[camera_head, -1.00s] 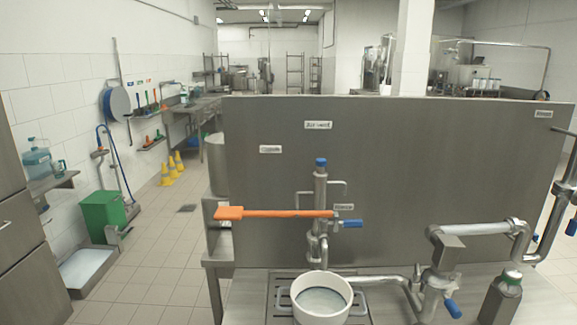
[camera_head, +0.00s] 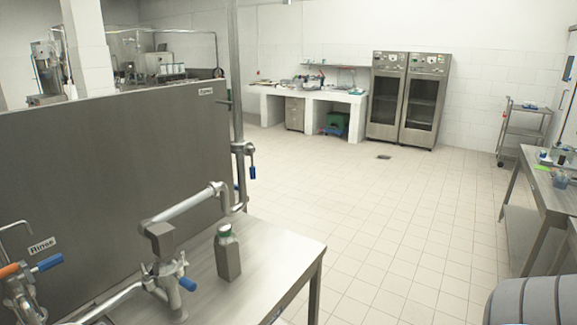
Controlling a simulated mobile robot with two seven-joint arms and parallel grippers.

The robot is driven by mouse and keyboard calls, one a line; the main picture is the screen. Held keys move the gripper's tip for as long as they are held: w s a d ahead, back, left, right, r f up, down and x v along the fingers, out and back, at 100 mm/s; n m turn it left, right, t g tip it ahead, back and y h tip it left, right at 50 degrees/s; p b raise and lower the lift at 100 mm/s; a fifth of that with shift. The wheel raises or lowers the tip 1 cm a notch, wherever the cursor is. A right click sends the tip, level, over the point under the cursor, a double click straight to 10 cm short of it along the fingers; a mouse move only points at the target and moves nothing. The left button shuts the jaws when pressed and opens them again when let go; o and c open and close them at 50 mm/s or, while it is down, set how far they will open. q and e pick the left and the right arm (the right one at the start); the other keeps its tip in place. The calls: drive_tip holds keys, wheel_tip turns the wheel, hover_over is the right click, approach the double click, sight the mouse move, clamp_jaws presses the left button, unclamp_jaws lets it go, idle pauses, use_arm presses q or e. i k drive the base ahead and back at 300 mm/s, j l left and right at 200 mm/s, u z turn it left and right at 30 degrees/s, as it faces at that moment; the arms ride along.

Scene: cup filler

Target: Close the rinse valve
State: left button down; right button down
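The rinse valve, with a blue handle (camera_head: 47,263), is at the lower left edge of the head view, just below the "Rinse" label (camera_head: 42,246) on the steel panel. The handle points right and slightly up. The end of an orange lever (camera_head: 10,270) shows beside it, cut off by the picture edge. Much of the valve's pipework is cut off or hidden, and I cannot tell whether it is open. Neither gripper is in view.
A second valve with a blue handle (camera_head: 187,284) sits on the bench pipe. A steel bottle (camera_head: 227,254) with a green top stands on the bench. A vertical pipe with another blue handle (camera_head: 252,172) rises behind. The tiled floor (camera_head: 390,230) on the right is wide and clear.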

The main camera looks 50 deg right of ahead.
sight(251, 149)
drive_tip(key=z, duration=1.25)
drive_tip(key=i+l, duration=0.95)
drive_tip(key=l+z, duration=0.05)
drive_tip(key=l, duration=0.05)
